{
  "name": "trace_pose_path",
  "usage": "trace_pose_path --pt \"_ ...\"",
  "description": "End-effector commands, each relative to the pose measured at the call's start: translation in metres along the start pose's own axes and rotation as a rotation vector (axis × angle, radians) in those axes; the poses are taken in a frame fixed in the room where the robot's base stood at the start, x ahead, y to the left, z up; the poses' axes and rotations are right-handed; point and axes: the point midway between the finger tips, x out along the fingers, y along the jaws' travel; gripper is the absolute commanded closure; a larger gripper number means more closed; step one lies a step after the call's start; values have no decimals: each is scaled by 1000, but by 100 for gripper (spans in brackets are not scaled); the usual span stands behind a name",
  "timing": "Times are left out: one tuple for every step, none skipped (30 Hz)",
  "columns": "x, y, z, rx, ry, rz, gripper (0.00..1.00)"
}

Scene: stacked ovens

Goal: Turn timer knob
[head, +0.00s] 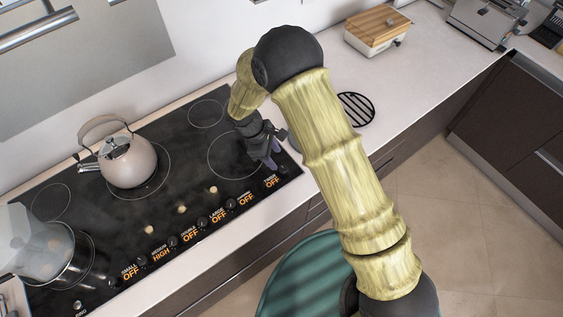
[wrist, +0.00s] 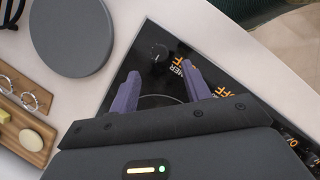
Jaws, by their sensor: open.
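The timer knob (wrist: 158,55) is small, round and black with a pale mark, on the black glass cooktop beside the TIMER label in the wrist view. In the head view the label by it reads OFF; the knob itself is hard to make out there. My gripper (head: 272,160) hangs over the right end of the cooktop (head: 100,215). Its purple fingers also show in the wrist view (wrist: 158,62), spread apart and empty. The knob appears between and just beyond the fingertips; I cannot tell the height between them.
Several other knobs line the cooktop's front edge; the MEDIUM label reads HIGH. A kettle (head: 128,165) and a pot (head: 62,262) stand further left. A grey disc (wrist: 72,32) and a wooden board (wrist: 28,135) lie near the gripper in the wrist view. A wooden-lidded box (head: 376,32) sits behind.

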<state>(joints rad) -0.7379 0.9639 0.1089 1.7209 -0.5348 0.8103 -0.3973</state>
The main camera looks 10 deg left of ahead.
Motion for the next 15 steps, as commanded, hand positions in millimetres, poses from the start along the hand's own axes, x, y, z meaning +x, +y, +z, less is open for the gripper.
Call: trace_pose_path --pt "8 -1 2 -2 -4 -4 52" --pt "13 -1 2 -1 -3 -3 52" --pt "19 -1 1 -1 -3 -4 52" --pt "24 -1 1 -1 -2 -3 52" --pt "29 -1 2 -1 -3 -3 52" --pt "35 -1 2 -1 -3 -3 52" --pt "40 -1 2 -1 -2 -3 52" --pt "44 -1 2 -1 -3 -3 52" --pt "49 0 1 0 -2 -2 52" --pt "52 0 1 0 -1 -2 52" --pt "55 0 1 -1 -2 -2 52" --pt "58 0 1 0 -1 -2 52" --pt "60 0 1 0 0 -1 52" --pt "62 0 0 0 0 0 52" --pt "64 0 0 0 0 0 52"
